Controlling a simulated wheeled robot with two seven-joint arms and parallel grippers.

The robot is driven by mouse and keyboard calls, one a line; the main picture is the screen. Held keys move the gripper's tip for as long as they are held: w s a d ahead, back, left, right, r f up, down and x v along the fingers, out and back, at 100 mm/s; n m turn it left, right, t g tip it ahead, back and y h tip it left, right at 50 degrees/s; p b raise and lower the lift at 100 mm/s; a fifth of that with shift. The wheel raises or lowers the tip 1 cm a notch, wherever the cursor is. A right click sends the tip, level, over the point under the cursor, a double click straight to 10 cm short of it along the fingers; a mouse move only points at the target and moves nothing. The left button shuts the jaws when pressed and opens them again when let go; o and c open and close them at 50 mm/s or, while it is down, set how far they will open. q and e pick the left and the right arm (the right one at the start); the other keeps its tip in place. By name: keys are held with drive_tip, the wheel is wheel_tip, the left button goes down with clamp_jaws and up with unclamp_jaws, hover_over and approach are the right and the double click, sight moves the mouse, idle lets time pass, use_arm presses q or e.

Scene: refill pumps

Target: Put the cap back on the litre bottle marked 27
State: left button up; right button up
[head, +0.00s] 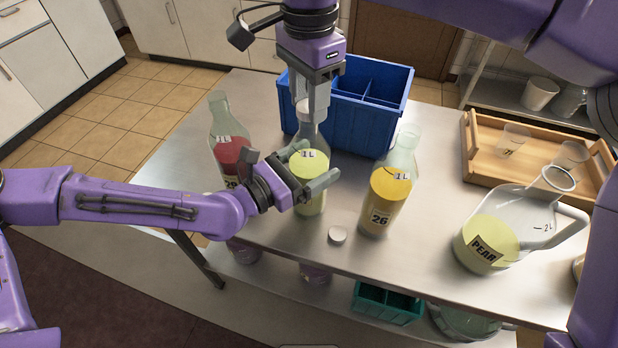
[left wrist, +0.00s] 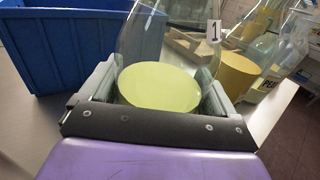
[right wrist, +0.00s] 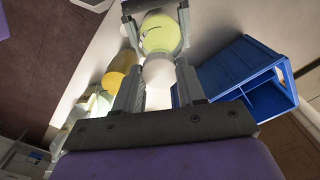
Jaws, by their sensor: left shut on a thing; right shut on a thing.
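A clear litre bottle (head: 311,160) with pale yellow-green liquid stands upright in the middle of the table; its number is not readable. My left gripper (head: 310,178) is shut around its body; the bottle fills the jaws in the left wrist view (left wrist: 160,85). My right gripper (head: 310,104) points down over the bottle's mouth, shut on a white cap (right wrist: 158,71). The cap is in line with the neck in the right wrist view; I cannot tell whether it is seated or just above. Another white cap (head: 337,235) lies on the table.
A red-filled bottle (head: 229,150) stands left, and the orange-filled bottle marked 26 (head: 388,190) stands right. Behind is a blue divided crate (head: 388,128). A jug (head: 505,235) and a wooden tray (head: 482,165) with cups are further right. Bare table lies around the loose cap.

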drive_tip(key=m, duration=1.2)
drive_tip(key=shift+m, duration=0.3)
drive_tip(key=m, duration=0.2)
drive_tip(key=shift+m, duration=0.4)
drive_tip(key=m, duration=0.6)
drive_tip(key=shift+f, duration=0.1)
drive_tip(key=m, duration=1.8)
drive_tip(key=shift+m, duration=0.3)
drive_tip(key=o, duration=1.2)
drive_tip(key=shift+o, duration=0.2)
wheel_tip(320, 180, up, 12)
